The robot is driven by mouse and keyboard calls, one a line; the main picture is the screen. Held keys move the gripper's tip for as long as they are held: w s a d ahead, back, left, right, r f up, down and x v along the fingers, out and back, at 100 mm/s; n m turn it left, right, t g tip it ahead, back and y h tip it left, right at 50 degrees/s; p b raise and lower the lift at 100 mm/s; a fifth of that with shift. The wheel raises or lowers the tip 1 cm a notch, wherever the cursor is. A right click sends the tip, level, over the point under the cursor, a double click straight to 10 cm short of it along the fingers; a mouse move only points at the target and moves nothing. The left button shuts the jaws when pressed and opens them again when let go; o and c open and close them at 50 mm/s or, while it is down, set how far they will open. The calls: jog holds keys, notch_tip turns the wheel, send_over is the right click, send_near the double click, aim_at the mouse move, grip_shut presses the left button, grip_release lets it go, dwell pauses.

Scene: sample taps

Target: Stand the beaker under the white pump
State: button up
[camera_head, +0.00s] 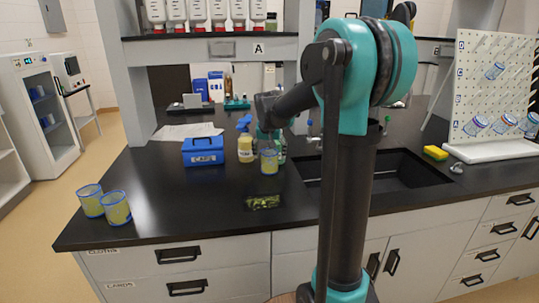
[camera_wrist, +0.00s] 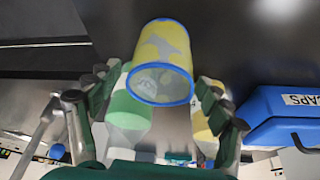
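A clear yellowish beaker with blue rims (camera_head: 269,163) stands on the black counter, left of the sink. In the wrist view the beaker (camera_wrist: 163,55) lies between and just beyond my fingertips. My gripper (camera_wrist: 157,80) is open, with a narrow gap on each side of the beaker. A pale yellow bottle with a blue top (camera_head: 245,150) stands behind and left of the beaker. I cannot pick out the white pump for certain.
A blue CAPS box (camera_head: 203,151) stands left of the yellow bottle. Two similar beakers (camera_head: 90,201) (camera_head: 116,208) stand at the counter's left end. A dark green patterned piece (camera_head: 263,202) lies in front. The sink (camera_head: 378,181) is to the right.

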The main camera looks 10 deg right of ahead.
jog(key=shift+r, duration=0.1)
jog(key=v, duration=1.2)
